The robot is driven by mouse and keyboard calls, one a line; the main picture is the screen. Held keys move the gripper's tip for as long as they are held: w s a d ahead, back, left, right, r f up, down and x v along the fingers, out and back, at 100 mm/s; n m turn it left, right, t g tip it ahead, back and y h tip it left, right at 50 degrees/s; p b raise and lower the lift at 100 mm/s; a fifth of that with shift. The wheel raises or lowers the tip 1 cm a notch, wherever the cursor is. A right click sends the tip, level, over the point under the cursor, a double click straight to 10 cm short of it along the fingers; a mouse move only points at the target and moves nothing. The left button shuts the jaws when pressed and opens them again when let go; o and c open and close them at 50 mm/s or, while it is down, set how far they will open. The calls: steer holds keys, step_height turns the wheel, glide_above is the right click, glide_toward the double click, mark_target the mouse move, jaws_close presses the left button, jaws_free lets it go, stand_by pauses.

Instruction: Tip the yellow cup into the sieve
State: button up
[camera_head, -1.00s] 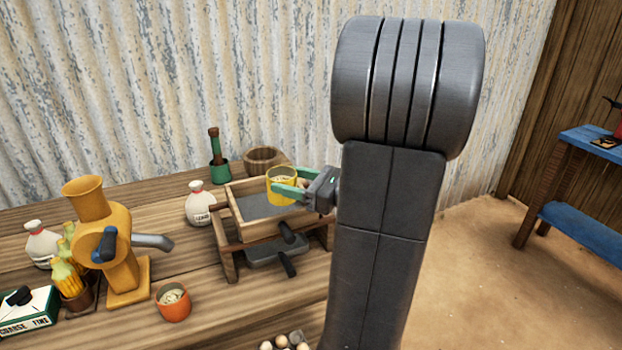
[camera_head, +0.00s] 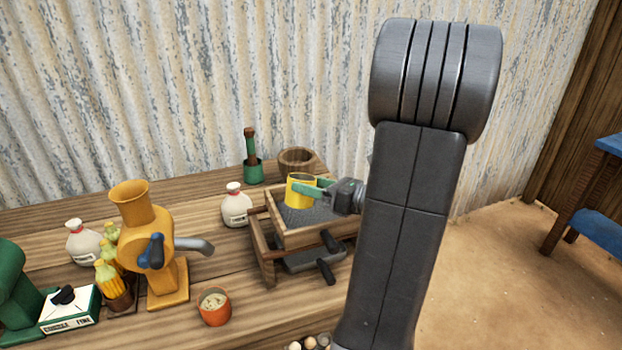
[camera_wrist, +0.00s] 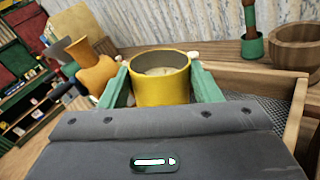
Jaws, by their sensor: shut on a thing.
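My gripper (camera_head: 312,190) has its green fingers shut on the yellow cup (camera_head: 299,187), over the sieve. In the wrist view the yellow cup (camera_wrist: 160,84) sits between the two fingers (camera_wrist: 160,90), roughly upright, with pale contents inside. The sieve (camera_head: 324,236) is a wooden frame with grey mesh, resting on a wooden stand. Part of its mesh and rim (camera_wrist: 250,75) shows at the right in the wrist view. My arm covers the sieve's right end in the head view.
A cream bottle (camera_head: 237,206) stands left of the sieve, with a wooden bowl (camera_head: 297,160) and green mortar (camera_head: 253,172) behind. A yellow grinder (camera_head: 138,235) and an orange cup (camera_head: 214,308) stand farther left.

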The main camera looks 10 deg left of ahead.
steer(key=shift+w+f+m+p, duration=0.1)
steer(key=shift+m+p, duration=0.95)
steer(key=shift+m, duration=0.25)
steer(key=shift+w+f+m+p, duration=0.1)
steer(key=shift+m+p, duration=0.9)
steer(key=shift+m, duration=0.3)
steer(key=m, duration=0.1)
steer(key=m+p, duration=0.1)
steer(key=m, duration=0.1)
steer(key=f+m+p, duration=0.1)
steer(key=shift+w+d+m, duration=0.1)
steer(key=shift+w+m, duration=0.2)
steer(key=shift+w, duration=0.1)
steer(key=shift+m+p, duration=0.3)
steer(key=shift+p, duration=0.4)
